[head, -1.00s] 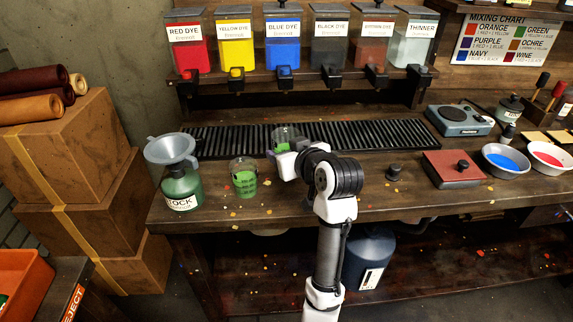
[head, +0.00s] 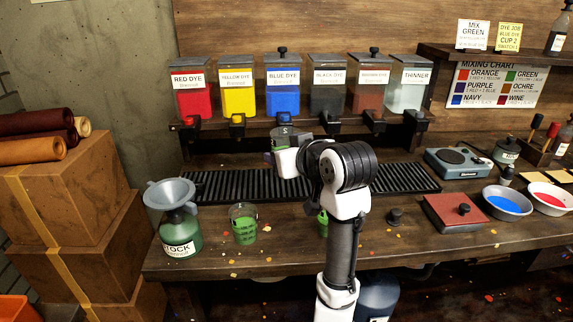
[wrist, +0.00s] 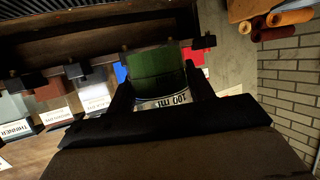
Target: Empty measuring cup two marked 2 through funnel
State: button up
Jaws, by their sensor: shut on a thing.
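My gripper (head: 288,158) is shut on a clear measuring cup (head: 283,136) and holds it raised above the bench, in front of the dye dispensers. In the wrist view the cup (wrist: 158,75) sits between my two fingers (wrist: 160,92), has green in it and reads "100 ML". I cannot surely read its number mark. A grey-blue funnel (head: 169,192) sits in the neck of the green STOCK bottle (head: 180,236) at the bench's left end, apart from my gripper. Another cup with green in it (head: 243,228) stands to the right of that bottle.
A small green thing (head: 322,224) is partly hidden by my arm. A black slatted grate (head: 225,187) runs along the bench. Dispensers (head: 238,90) line the shelf above. A red-topped block (head: 455,211) and dye bowls (head: 507,203) stand right. Stacked boxes (head: 75,215) stand left.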

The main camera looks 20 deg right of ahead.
aim_at(170, 195)
jog(key=k+l, duration=0.1)
jog(key=k, duration=0.9)
